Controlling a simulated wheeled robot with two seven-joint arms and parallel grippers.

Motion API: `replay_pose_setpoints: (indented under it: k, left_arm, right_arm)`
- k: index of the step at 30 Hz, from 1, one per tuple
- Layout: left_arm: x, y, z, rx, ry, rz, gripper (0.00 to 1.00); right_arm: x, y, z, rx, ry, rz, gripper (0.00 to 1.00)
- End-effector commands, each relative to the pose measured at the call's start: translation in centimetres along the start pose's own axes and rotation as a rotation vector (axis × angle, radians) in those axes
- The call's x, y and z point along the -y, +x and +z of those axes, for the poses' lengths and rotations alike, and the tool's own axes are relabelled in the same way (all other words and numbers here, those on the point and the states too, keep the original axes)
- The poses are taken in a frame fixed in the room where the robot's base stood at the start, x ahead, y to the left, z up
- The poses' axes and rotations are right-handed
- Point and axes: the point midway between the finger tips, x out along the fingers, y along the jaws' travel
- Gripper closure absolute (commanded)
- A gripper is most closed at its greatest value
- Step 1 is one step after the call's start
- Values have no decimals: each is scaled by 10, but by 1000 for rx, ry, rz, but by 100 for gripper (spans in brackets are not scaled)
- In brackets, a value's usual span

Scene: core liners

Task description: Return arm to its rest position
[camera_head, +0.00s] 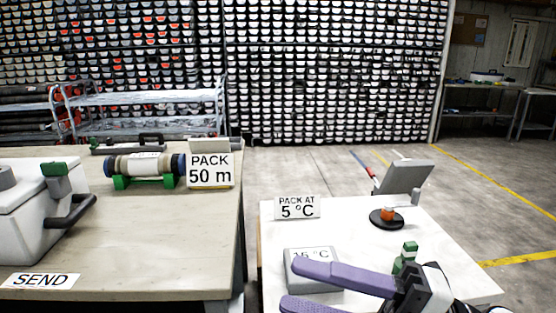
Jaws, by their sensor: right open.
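My right gripper (296,284) comes in from the lower right, with purple fingers spread apart and nothing between them. It is over the near part of the white table (345,236). Its upper finger overlaps a grey box with a temperature display (315,254) in the picture; I cannot tell whether they touch. The lower finger and wrist are partly cut off by the bottom edge. My left gripper is out of view.
A green-topped item (408,251) stands beside the right wrist. The left table (150,234) holds a cylinder (146,166) and white cooler (25,215).

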Motion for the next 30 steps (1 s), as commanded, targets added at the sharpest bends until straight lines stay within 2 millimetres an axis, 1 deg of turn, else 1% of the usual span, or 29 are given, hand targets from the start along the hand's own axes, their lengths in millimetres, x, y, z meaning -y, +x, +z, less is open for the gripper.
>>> replay_pose_setpoints:
  k: [1, 2, 3, 4, 5, 6, 8, 9, 11, 12, 14, 15, 17, 18, 19, 21, 24, 27, 30]
  left_arm:
    - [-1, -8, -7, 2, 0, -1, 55]
    - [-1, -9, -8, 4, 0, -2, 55]
    - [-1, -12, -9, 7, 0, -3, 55]
    - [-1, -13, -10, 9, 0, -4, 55]
    - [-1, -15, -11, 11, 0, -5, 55]
    - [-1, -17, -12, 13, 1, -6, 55]
    - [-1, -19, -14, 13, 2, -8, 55]
    - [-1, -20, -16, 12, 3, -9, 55]
    - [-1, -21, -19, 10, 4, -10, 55]
    - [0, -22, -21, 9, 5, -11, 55]
    - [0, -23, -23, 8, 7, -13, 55]
    - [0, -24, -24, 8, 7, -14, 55]
    - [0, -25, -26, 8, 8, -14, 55]
    - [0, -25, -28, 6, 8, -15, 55]
    - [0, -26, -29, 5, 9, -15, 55]
    - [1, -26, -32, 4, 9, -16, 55]
    - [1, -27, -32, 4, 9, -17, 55]
    - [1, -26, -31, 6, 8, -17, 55]
    - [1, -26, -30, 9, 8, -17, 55]
  right_arm:
    - [-6, -3, 17, 117, 142, 126, 55]
    - [-5, -10, 31, 197, 222, 194, 55]
    - [3, -22, 49, 312, 333, 273, 55]
    - [13, -33, 63, 405, 417, 324, 55]
    - [28, -46, 74, 500, 505, 365, 55]
    - [52, -65, 86, 621, 615, 406, 55]
    - [89, -90, 94, 780, 758, 438, 55]
    - [116, -107, 94, 878, 850, 448, 55]
    - [156, -129, 87, 1014, 979, 449, 55]
    - [183, -143, 78, 1097, 1062, 443, 55]
    - [220, -160, 58, 1212, 1182, 424, 55]
    - [243, -170, 43, 1281, 1257, 407, 55]
    - [273, -182, 19, 1371, 1360, 379, 55]
    - [290, -189, 3, 1422, 1421, 358, 55]
    - [301, -193, -9, 1455, 1463, 343, 55]
    - [321, -199, -33, 1514, 1543, 313, 55]
    - [338, -203, -57, 1567, 1619, 281, 55]
    - [346, -205, -68, 1589, 1652, 266, 55]
    - [347, -205, -70, 1592, 1658, 263, 55]
